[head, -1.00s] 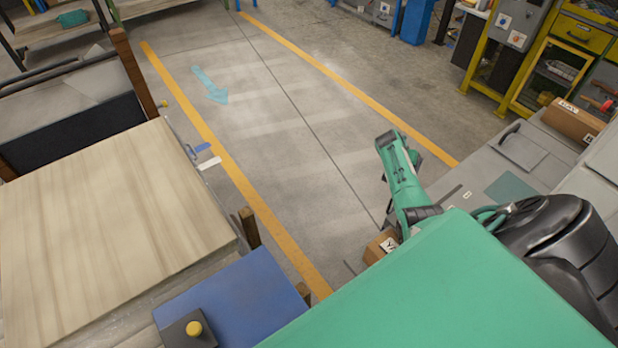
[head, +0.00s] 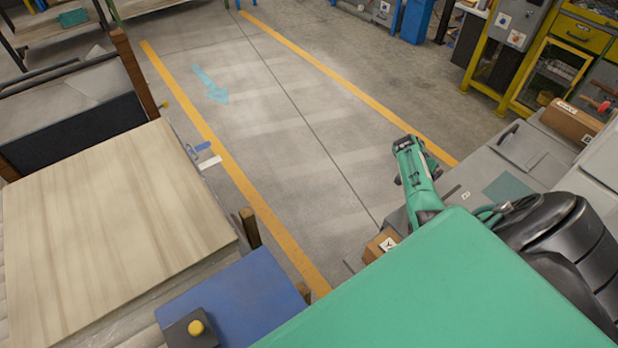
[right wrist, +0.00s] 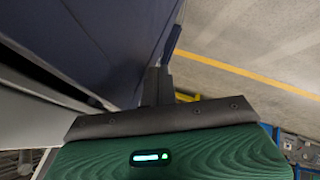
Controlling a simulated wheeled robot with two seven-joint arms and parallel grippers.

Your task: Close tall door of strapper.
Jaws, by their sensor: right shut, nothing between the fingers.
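In the right wrist view, a dark blue upright panel (right wrist: 115,35), which looks like the tall door, fills the upper left. A narrow blue strip (right wrist: 172,42) stands along its right side. My right gripper (right wrist: 156,80) is shut and empty, its dark fingers close beside the panel's lower right edge. I cannot tell whether they touch it. In the head view, my green right forearm reaches out over the right side; its fingers and the tall door cannot be made out there. My left gripper is in neither view.
A grey top (head: 520,150) with a handle and a cardboard box (head: 572,122) lies at the right. A smaller box (head: 380,245) sits below my right forearm. A wooden-topped table (head: 110,210) and a blue surface (head: 235,300) with a yellow button stand left. The floor lane (head: 280,130) is clear.

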